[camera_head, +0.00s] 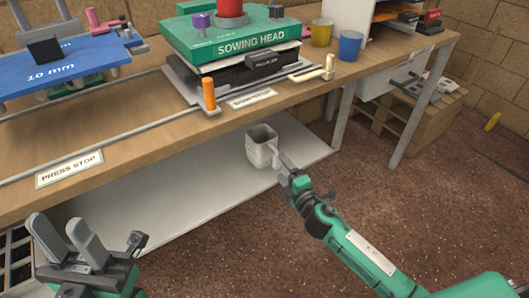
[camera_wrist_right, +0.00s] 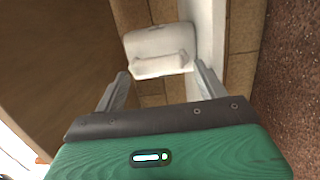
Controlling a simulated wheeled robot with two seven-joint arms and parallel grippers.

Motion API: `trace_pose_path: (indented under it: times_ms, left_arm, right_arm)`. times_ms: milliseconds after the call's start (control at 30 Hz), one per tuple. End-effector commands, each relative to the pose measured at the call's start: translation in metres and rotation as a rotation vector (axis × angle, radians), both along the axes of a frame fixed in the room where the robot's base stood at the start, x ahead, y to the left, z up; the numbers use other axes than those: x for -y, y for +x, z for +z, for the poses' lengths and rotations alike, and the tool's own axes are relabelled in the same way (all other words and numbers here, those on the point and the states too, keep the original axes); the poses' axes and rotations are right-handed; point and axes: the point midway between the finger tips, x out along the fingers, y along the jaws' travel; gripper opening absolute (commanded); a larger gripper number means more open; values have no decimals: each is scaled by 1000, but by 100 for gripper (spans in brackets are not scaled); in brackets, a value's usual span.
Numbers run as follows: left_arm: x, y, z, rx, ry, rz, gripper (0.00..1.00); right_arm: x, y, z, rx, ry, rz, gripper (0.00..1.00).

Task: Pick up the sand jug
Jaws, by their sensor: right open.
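The sand jug, a pale grey-white open-topped vessel (camera_head: 261,145), stands on the white lower shelf under the bench. My right gripper (camera_head: 279,161) is at its near right side. In the right wrist view the jug (camera_wrist_right: 158,42) is ahead, with a pale handle-like bar (camera_wrist_right: 160,65) on its near face, lying between or just beyond the open fingertips (camera_wrist_right: 161,75). I cannot tell whether the fingers touch it. The jug's inside is mostly hidden. My left gripper (camera_head: 63,228) is open and empty at the lower left, away from the jug.
The wooden bench top (camera_head: 130,125) overhangs the white shelf (camera_head: 190,205). A green sowing head box (camera_head: 205,42), an orange peg (camera_head: 209,94), and yellow (camera_head: 321,33) and blue (camera_head: 350,45) cups are on the bench. A bench leg (camera_head: 343,110) stands right of the jug.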

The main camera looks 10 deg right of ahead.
Motion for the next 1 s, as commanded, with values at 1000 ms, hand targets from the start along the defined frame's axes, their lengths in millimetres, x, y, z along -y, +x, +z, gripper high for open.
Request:
trace_pose_path:
  times_ms: [1000]
  left_arm:
    - [-1, -1, 6, 43, -12, 2, 36]
  right_arm:
    - [-13, 50, 1, 0, 1, 0, 39]
